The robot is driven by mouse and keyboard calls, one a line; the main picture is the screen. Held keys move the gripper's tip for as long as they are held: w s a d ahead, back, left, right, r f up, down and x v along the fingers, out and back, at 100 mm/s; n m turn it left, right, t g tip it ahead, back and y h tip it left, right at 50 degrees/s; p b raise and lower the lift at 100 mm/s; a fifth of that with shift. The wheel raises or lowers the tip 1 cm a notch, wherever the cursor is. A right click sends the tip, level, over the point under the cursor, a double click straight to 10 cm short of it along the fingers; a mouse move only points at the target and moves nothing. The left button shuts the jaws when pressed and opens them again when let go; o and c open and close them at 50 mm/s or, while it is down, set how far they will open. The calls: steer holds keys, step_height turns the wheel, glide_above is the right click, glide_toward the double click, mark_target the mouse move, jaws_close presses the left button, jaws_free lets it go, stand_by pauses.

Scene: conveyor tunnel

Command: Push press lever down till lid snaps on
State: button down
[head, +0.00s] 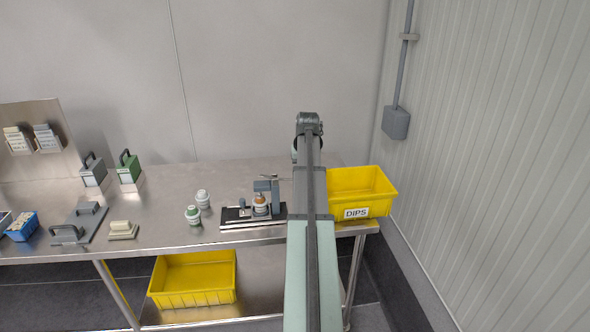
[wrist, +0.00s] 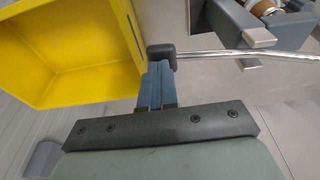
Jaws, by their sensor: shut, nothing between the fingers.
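The press (head: 268,190) stands on a dark base on the steel table, just left of my arm. A jar with an orange-brown band (head: 260,201) sits in it; part of it shows at the top right of the wrist view (wrist: 264,7). The press lever (wrist: 240,54) is a thin metal rod with a dark knob (wrist: 160,52) at its end. My gripper (wrist: 156,72) is shut and empty, its fingertips right at the knob. I cannot tell whether they touch it. My arm hides the fingers in the head view.
A yellow bin labelled DIPS (head: 362,192) is right of my arm, close to the gripper in the wrist view (wrist: 75,50). Two small jars (head: 193,214) stand left of the press. Green (head: 129,167) and grey blocks with handles are farther left. Another yellow bin (head: 195,298) sits below.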

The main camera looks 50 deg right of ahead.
steer(key=shift+w+a+r, duration=0.15)
steer(key=shift+r, duration=1.5)
steer(key=shift+w+a+r, duration=0.1)
steer(key=shift+w+r, duration=0.05)
steer(key=shift+r, duration=1.45)
step_height(320, 180, up, 5)
